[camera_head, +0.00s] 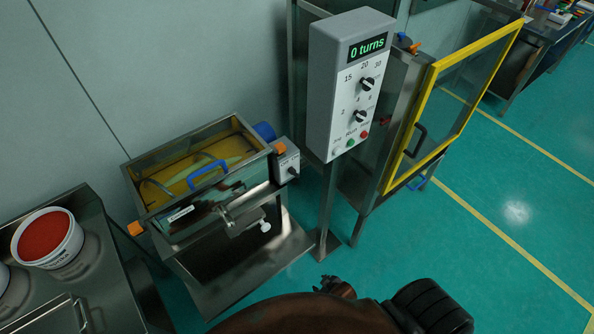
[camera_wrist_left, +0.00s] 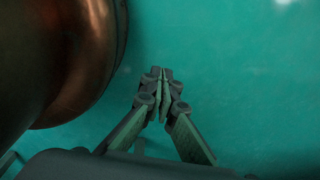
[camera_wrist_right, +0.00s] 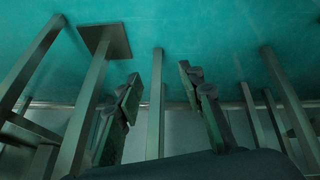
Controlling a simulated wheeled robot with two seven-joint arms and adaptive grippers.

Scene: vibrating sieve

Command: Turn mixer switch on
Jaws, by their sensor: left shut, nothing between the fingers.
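The mixer (camera_head: 190,205) is a steel trough with a clear lid and a blue handle, left of centre in the head view. On its right end, a small grey box carries the mixer switch (camera_head: 292,171), a dark knob; its marking is too small to read. My right gripper (camera_head: 333,284) shows small and dark at the bottom of the head view, well apart from the switch. In the right wrist view its fingers (camera_wrist_right: 162,90) stand wide apart with nothing between them. My left gripper (camera_wrist_left: 162,75) is shut and empty above the floor, outside the head view.
A grey control box (camera_head: 345,90) reading "0 turns" stands on a post right of the mixer. Behind it is a cabinet with an open yellow-framed door (camera_head: 452,105). A bucket (camera_head: 48,238) stands on a bench at left. Floor at right is clear.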

